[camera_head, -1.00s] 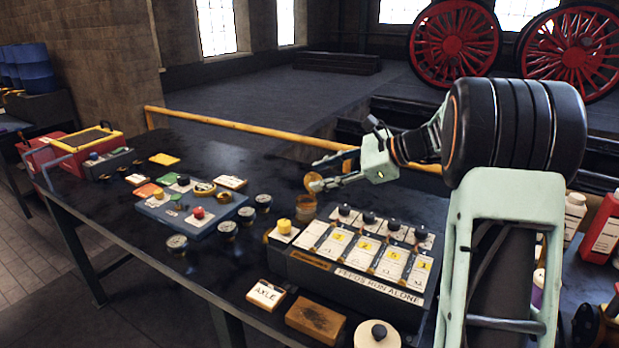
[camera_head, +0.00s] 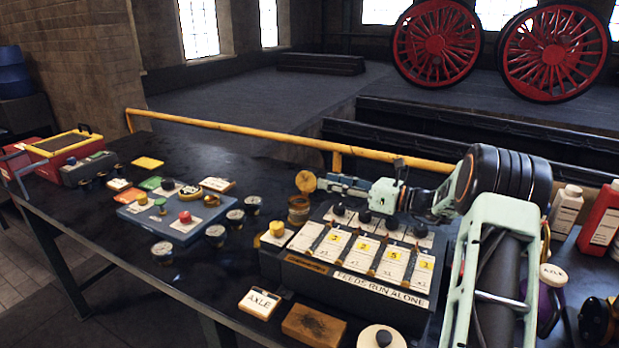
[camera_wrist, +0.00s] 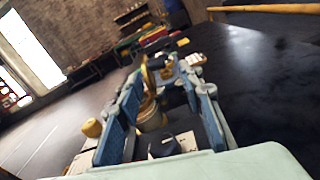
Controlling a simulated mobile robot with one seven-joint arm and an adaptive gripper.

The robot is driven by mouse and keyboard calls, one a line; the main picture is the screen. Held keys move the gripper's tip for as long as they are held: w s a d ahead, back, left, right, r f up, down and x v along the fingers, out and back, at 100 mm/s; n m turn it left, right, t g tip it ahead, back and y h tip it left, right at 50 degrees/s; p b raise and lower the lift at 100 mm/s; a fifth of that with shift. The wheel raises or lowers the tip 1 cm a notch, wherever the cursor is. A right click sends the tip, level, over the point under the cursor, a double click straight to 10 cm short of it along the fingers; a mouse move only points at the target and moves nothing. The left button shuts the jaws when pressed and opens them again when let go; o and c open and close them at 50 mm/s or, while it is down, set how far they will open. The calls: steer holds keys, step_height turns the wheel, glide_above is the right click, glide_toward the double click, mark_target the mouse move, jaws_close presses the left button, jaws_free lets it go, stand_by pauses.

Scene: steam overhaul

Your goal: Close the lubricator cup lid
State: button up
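The lubricator cup (camera_head: 298,208) is a small brass cup behind the left end of the feed box. Its round brass lid (camera_head: 306,182) stands raised, roughly upright, above the cup's rim. My gripper (camera_head: 325,184) reaches in level from the right, its fingertips close to the lid; contact cannot be told. In the wrist view the blue fingers (camera_wrist: 160,80) are apart, with the lid (camera_wrist: 146,76) and the cup (camera_wrist: 150,118) seen between them. Nothing is visibly held.
The feed box (camera_head: 350,270) with black knobs and white cards lies below my gripper. A blue panel (camera_head: 172,212) and several round gauges stand to the left. Bottles (camera_head: 565,210) stand at the right. A yellow rail (camera_head: 230,132) runs behind the table.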

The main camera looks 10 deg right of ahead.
mark_target(309, 176)
steer(key=x, duration=0.7)
steer(key=shift+s+r, duration=0.15)
steer(key=shift+r, duration=0.1)
steer(key=shift+c, duration=0.2)
jaws_close()
